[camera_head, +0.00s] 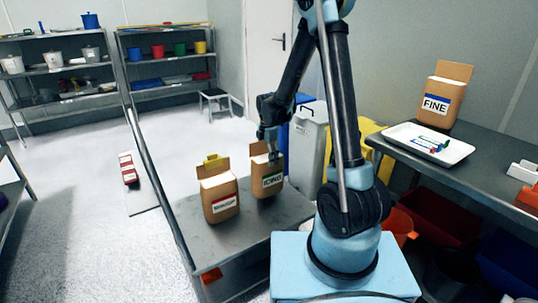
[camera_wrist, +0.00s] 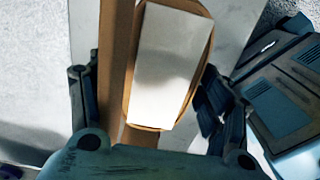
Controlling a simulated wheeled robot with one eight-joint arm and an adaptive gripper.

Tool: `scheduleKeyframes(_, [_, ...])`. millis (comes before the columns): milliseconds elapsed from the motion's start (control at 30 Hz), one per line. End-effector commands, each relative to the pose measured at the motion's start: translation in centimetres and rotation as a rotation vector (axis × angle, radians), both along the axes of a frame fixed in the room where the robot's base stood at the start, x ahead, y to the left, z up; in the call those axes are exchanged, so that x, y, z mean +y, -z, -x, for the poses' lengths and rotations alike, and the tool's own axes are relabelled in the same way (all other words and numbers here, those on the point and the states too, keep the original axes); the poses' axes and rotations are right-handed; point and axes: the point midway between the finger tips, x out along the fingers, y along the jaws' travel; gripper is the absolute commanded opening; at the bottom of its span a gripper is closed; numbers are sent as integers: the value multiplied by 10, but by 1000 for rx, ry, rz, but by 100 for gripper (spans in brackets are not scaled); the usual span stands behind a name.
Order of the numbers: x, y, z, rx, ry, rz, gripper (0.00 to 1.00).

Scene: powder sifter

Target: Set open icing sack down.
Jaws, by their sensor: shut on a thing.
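The open icing sack (camera_head: 267,178) is a brown paper sack with a green-edged ICING label, upright at the metal table (camera_head: 205,245). My gripper (camera_head: 270,143) is at its top from above and shut on it. In the wrist view the sack (camera_wrist: 168,65) shows from above, its open mouth full of white powder, with a finger of my gripper (camera_wrist: 150,108) on either side. I cannot tell whether its base touches the table.
A FINE sack (camera_head: 443,95) and a white tray (camera_head: 420,143) with markers are on the right bench. The table's front left is bare.

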Motion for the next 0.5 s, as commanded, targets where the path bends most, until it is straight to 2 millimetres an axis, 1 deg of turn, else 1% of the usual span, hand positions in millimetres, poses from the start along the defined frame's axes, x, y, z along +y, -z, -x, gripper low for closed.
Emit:
scheduleKeyframes(33, [0, 6, 0, 0, 0, 0, 4])
scheduleKeyframes(200, [0, 22, 0, 0, 0, 0, 4])
scheduleKeyframes(333, [0, 29, 0, 0, 0, 0, 4])
scheduleKeyframes(500, [0, 30, 0, 0, 0, 0, 4])
